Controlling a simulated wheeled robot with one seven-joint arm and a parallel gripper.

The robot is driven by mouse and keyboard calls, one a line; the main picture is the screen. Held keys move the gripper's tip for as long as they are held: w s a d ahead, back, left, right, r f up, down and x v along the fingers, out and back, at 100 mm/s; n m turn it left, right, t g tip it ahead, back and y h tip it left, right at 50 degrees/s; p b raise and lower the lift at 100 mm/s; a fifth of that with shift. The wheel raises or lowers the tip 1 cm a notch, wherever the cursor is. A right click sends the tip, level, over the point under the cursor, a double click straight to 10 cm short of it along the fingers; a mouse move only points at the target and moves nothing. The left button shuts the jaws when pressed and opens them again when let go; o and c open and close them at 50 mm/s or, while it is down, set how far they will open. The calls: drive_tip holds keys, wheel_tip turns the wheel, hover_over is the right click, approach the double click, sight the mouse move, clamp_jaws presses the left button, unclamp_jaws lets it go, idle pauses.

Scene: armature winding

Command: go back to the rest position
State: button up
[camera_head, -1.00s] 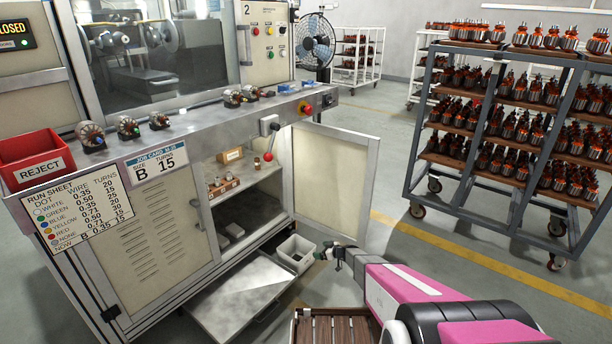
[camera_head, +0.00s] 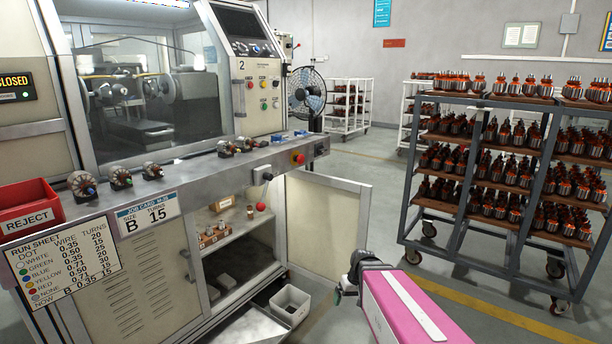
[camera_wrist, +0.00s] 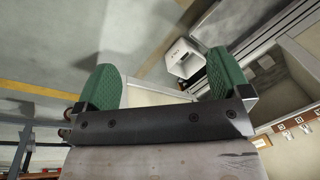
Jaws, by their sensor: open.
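My gripper (camera_wrist: 165,88) shows in the wrist view with two green pads set wide apart and nothing between them. In the head view my gripper (camera_head: 345,290) is at the lower middle, in the air in front of the open cabinet door (camera_head: 327,225). My pink arm runs from it to the bottom edge. The fingertips are small and partly hidden by the arm there.
The winding machine (camera_head: 150,100) with its bench fills the left, with a red reject bin (camera_head: 28,205) and several armatures. A grey bin (camera_head: 290,305) stands on the floor by the open cabinet. A loaded rack (camera_head: 500,170) stands at right. Floor between is free.

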drive_tip(key=s+d+r+m+h, duration=0.2)
drive_tip(key=s+d+r, duration=0.1)
drive_tip(key=s+r, duration=0.1)
drive_tip(key=shift+s+d+r, duration=0.15)
drive_tip(key=shift+s, duration=0.35)
